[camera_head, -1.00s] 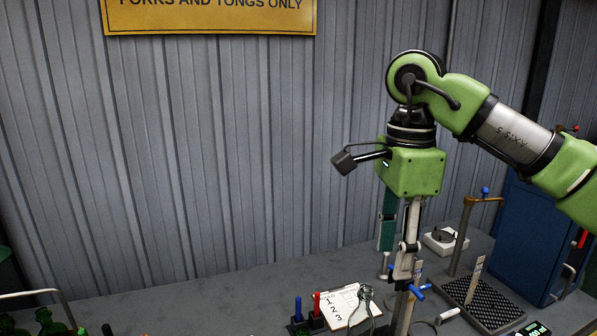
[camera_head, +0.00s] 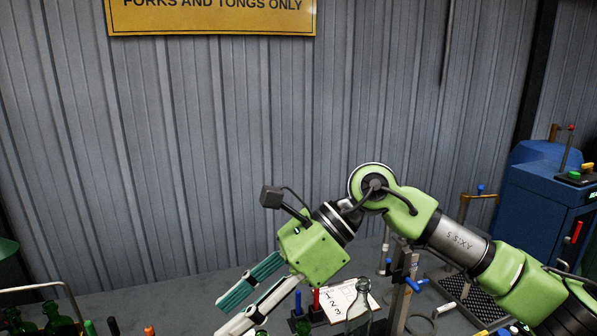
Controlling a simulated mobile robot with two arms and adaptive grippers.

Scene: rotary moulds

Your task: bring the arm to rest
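My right arm comes in from the right and reaches down over the grey bench. Its green gripper body tilts toward the lower left. The two fingers of my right gripper (camera_head: 243,308) run side by side, one teal and one pale, with a gap between them. Their tips lie near or past the bottom edge, and I see nothing held between them. My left gripper and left arm are out of the picture.
Green bottles (camera_head: 56,318) stand at the lower left. A clear glass bottle (camera_head: 359,308), a numbered sheet (camera_head: 335,303) and a clamp stand (camera_head: 400,290) are below the arm. A blue cabinet (camera_head: 545,200) stands at the right. Bare bench (camera_head: 150,305) shows left of the gripper.

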